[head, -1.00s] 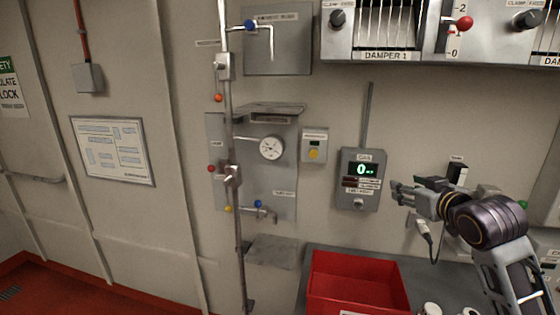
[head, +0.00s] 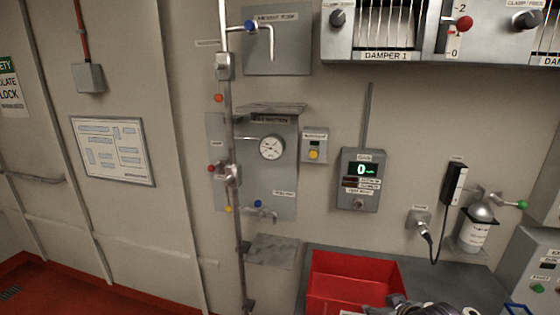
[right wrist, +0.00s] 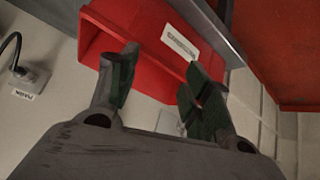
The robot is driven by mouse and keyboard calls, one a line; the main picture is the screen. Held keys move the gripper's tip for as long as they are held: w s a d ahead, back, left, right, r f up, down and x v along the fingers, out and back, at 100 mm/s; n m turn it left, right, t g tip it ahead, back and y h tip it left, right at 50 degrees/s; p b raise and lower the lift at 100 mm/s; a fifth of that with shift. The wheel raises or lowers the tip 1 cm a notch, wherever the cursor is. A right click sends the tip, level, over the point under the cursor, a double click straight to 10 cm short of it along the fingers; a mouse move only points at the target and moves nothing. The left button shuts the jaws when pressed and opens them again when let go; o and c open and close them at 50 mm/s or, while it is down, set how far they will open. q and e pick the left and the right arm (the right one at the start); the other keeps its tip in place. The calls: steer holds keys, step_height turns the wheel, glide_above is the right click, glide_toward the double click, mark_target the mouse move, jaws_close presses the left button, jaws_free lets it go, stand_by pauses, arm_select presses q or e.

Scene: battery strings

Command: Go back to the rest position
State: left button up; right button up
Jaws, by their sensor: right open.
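My right gripper (right wrist: 160,85) is open in the right wrist view, its two fingers apart with nothing between them. The red bin (right wrist: 130,40) shows beyond the fingers there, with a white label on its side. In the head view my right arm shows only as a small dark part at the bottom edge, in front of the red bin (head: 352,272). The right fingertips cannot be made out in the head view. My left gripper is in neither view.
A grey bench (head: 450,272) carries the bin. A bottle with a green-tipped valve (head: 474,228) and a black handset (head: 454,184) are on the wall at right. A vertical pipe (head: 232,130) with valves stands left of the gas display (head: 361,180). Damper boxes (head: 388,30) hang above.

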steer(key=s+a+f+g, duration=0.2)
steer(key=s+f, duration=0.4)
steer(key=s, duration=0.2)
steer(key=s+a+f+g, duration=0.2)
steer(key=s+f+g, duration=0.1)
steer(key=s+f, duration=0.4)
steer(key=s+f+g, duration=0.1)
steer(key=s+f, duration=0.1)
steer(key=f, duration=1.6)
steer(key=s+f, duration=0.3)
steer(key=f, duration=1.4)
steer(key=s+d+f, duration=0.2)
steer(key=s+f, duration=0.6)
steer(key=s, duration=0.2)
steer(key=s+d+f+g, duration=0.1)
steer(key=s+d+f, duration=0.1)
steer(key=s+f, duration=0.7)
steer(key=shift+s+f+b, duration=0.2)
steer(key=shift+s+b, duration=0.15)
steer(key=shift+s, duration=0.45)
steer(key=shift+s, duration=0.1)
